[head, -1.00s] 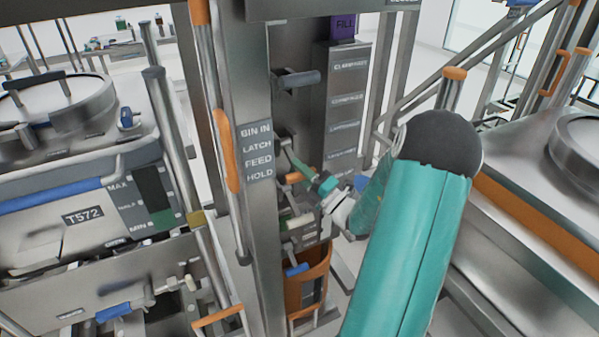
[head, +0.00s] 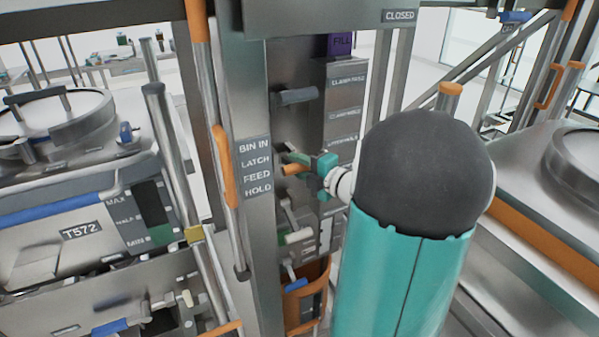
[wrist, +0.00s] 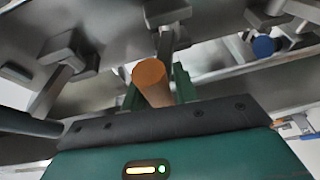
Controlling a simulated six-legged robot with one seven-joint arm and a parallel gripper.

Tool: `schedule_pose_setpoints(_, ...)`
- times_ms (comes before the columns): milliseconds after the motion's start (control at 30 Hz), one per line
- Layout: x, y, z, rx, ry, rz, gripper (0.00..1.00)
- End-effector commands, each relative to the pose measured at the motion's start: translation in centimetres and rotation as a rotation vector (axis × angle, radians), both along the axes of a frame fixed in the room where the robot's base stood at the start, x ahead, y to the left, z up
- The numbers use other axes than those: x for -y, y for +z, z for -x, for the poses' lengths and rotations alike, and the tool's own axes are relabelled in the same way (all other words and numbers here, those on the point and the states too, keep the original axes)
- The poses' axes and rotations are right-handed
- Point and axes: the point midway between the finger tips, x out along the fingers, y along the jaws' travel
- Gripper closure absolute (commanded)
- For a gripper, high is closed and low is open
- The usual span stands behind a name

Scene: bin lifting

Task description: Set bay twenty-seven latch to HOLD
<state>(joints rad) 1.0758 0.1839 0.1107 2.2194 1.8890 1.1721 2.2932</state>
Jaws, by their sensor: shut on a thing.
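An orange lever handle (head: 293,169) sticks out from the grey bay column beside the label plate (head: 256,168) reading BIN IN, LATCH, FEED, HOLD. My gripper (head: 303,164) is at this handle, shut on it. In the wrist view the round orange end of the handle (wrist: 152,76) stands between the green fingers of my gripper (wrist: 158,86). The lever's base and its exact angle are partly hidden by the fingers. I cannot tell which label the lever lines up with.
A dark grey lever (head: 296,96) is above the orange one. A white-tipped lever (head: 297,236) and a blue-tipped lever (head: 298,284) are below. An orange grab rail (head: 223,165) runs left of the label plate. A bin marked T572 (head: 82,232) stands at left.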

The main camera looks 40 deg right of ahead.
Motion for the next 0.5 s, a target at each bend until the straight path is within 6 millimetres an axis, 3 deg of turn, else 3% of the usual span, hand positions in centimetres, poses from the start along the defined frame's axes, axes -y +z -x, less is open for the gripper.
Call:
schedule_pose_setpoints(33, 0.16, 1.07, -0.36, 0.018, 0.0, 0.01, 1.0)
schedule_pose_setpoints(100, 0.18, 1.38, -0.49, 0.02, 0.0, 0.012, 1.0)
schedule_pose_setpoints(500, 0.16, 1.83, -0.76, 0.021, 0.002, 0.012, 1.0)
